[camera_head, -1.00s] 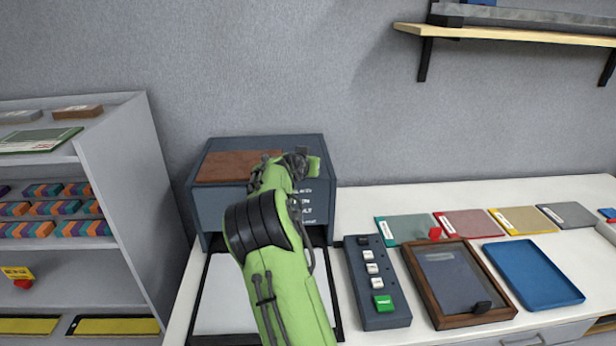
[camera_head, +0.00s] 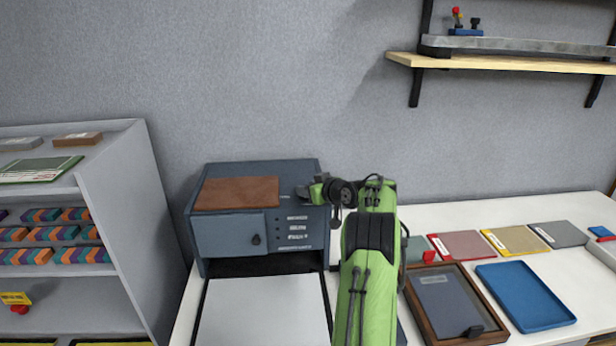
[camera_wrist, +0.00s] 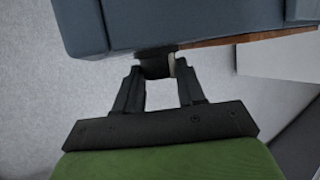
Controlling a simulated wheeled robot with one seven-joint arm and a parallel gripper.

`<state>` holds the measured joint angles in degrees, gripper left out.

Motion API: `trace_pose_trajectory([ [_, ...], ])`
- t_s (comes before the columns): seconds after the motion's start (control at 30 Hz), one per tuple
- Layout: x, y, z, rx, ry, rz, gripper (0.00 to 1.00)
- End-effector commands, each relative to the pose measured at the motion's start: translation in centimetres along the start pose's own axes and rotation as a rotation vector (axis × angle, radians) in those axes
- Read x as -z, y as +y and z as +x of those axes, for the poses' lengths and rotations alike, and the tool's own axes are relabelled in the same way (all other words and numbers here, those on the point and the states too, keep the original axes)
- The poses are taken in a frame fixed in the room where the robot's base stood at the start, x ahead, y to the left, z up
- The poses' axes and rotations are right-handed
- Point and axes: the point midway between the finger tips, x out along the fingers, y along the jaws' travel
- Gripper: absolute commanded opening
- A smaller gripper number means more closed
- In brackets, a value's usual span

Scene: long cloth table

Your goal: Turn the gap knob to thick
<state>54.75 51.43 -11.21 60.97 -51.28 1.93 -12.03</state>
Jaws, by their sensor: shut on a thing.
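The blue-grey machine (camera_head: 215,236) stands at the table's left end, with a brown panel (camera_head: 237,193) on its top. Its front has a dark round knob (camera_head: 256,239) on a door, and a column of small white labels (camera_head: 298,228), too small to read. My gripper (camera_head: 308,193) is at the machine's upper right edge. In the wrist view my gripper (camera_wrist: 158,78) is shut on a small dark piece (camera_wrist: 155,67) against the machine's body (camera_wrist: 120,25). It looks like the gap knob. Its pointer and setting cannot be seen.
A white sheet (camera_head: 262,310) lies before the machine. To the right are a framed tray (camera_head: 424,324), a blue tray (camera_head: 527,298) and several coloured sheets (camera_head: 462,245). Shelving (camera_head: 125,220) stands left. A wall shelf (camera_head: 510,63) is above right.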

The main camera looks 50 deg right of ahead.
Motion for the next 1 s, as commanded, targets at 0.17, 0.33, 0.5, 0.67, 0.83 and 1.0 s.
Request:
trace_pose_trajectory([
  [0.17,0.51,0.32,-0.31,0.082,-0.006,-0.028,0.09],
  [0.33,0.44,0.34,-0.25,0.142,-0.005,-0.054,0.09],
  [0.5,0.36,0.38,-0.18,0.188,-0.005,-0.074,0.09],
  [0.67,0.23,0.44,-0.13,0.218,-0.004,-0.087,0.09],
  [0.83,0.09,0.37,0.0,0.24,-0.005,-0.095,0.09],
  [1.0,0.03,0.4,0.03,0.248,-0.004,-0.099,0.09],
])
